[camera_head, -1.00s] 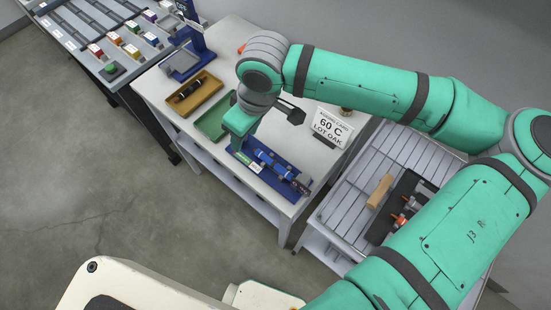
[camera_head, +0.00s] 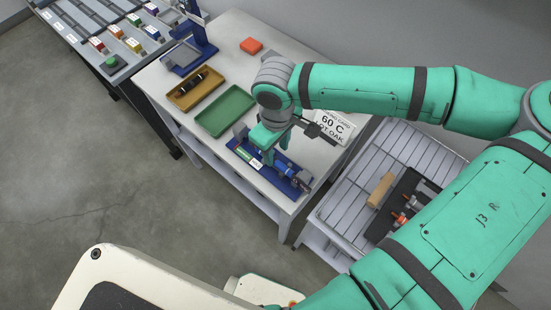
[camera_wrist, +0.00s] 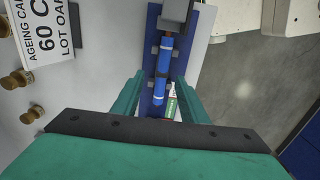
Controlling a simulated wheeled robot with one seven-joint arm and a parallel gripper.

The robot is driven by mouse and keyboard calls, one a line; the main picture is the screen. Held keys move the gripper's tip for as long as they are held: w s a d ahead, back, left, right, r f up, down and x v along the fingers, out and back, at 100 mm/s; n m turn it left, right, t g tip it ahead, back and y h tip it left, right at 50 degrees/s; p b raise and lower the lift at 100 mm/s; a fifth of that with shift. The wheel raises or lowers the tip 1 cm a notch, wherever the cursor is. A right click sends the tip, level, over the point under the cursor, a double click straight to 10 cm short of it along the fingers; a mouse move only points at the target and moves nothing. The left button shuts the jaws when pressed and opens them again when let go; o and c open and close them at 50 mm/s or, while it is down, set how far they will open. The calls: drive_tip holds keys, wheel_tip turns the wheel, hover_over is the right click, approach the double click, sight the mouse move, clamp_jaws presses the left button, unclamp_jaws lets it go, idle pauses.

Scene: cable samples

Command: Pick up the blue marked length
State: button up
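The blue marked length (camera_wrist: 164,60) is a blue rod with pale bands. It lies in a dark blue holder (camera_wrist: 154,18) with grey clamps. In the head view the holder (camera_head: 240,153) sits at the table's near right end, and my gripper hides much of the length. My gripper (camera_wrist: 160,80) is open, with one green finger on each side of the length and visible gaps between. In the head view my gripper (camera_head: 275,152) is over the holder. How far the fingertips are above the holder's base is unclear.
A green tray (camera_head: 225,112) and an ochre tray (camera_head: 189,101) with a dark length stand left of the holder. A white "60 C LOT OAK" card (camera_head: 334,125) stands close on the right. A slatted bench (camera_head: 372,160) with orange-marked pieces is further right.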

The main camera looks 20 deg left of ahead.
sight(275, 159)
drive_tip(key=shift+s+a+f, duration=0.1)
drive_tip(key=shift+a+f, duration=0.05)
drive_tip(key=shift+f, duration=0.8)
drive_tip(key=shift+s+a+f, duration=0.1)
drive_tip(key=shift+f, duration=0.85)
clamp_jaws()
drive_tip(key=shift+w+r, duration=0.1)
drive_tip(key=shift+r, duration=0.05)
wheel_tip(275, 159, up, 10)
